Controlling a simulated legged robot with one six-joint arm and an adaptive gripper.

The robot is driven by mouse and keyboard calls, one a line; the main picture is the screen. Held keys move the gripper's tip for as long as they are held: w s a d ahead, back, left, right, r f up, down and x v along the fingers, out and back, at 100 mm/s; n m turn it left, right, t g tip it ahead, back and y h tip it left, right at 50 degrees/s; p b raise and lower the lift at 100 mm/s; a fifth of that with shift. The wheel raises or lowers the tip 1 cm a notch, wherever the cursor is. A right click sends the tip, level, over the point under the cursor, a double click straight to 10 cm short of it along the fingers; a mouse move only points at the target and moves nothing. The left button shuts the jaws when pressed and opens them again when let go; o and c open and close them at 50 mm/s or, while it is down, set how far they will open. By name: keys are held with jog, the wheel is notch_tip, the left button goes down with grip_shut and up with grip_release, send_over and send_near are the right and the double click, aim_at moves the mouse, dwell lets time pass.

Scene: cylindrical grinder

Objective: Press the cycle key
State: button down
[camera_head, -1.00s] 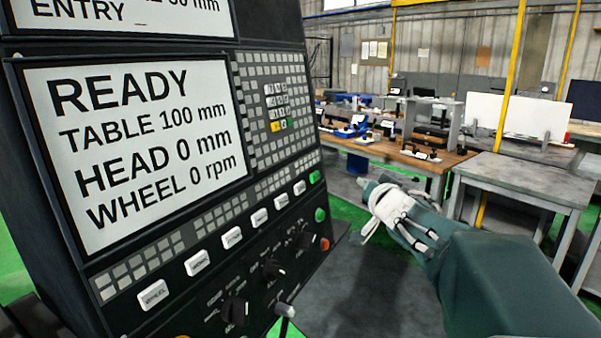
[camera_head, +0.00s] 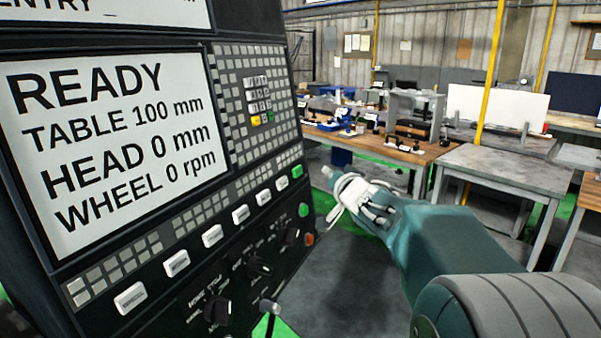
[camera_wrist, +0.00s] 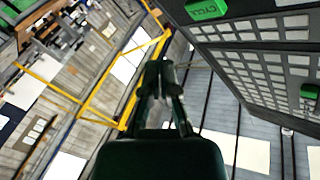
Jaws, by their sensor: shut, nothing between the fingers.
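The cycle key is a green key (camera_head: 297,171) at the right end of the row of keys on the black control panel in the head view. In the wrist view the green key (camera_wrist: 206,9) reads CYCLE and is cut by the top edge. My gripper (camera_head: 328,172) is shut and empty, with its tip a little right of the key. A gap shows between them in the picture; their true distance is hard to judge. In the wrist view the fingertips of my gripper (camera_wrist: 160,66) lie below and left of the key.
The panel's screen (camera_head: 110,140) reads READY. A round green button (camera_head: 304,209) and a red-orange button (camera_head: 309,239) sit below the cycle key. A joystick (camera_head: 269,307) sticks out at the bottom. A wooden workbench (camera_head: 400,153) and a grey table (camera_head: 490,165) stand behind.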

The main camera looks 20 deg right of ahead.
aim_at(298, 171)
jog(key=w+a, duration=0.3)
jog(key=shift+w+f, duration=0.1)
jog(key=shift+f, duration=0.25)
jog(key=shift+a, duration=0.15)
dwell(1.1)
jog(key=shift+w+a, duration=0.15)
jog(key=shift+w, duration=0.05)
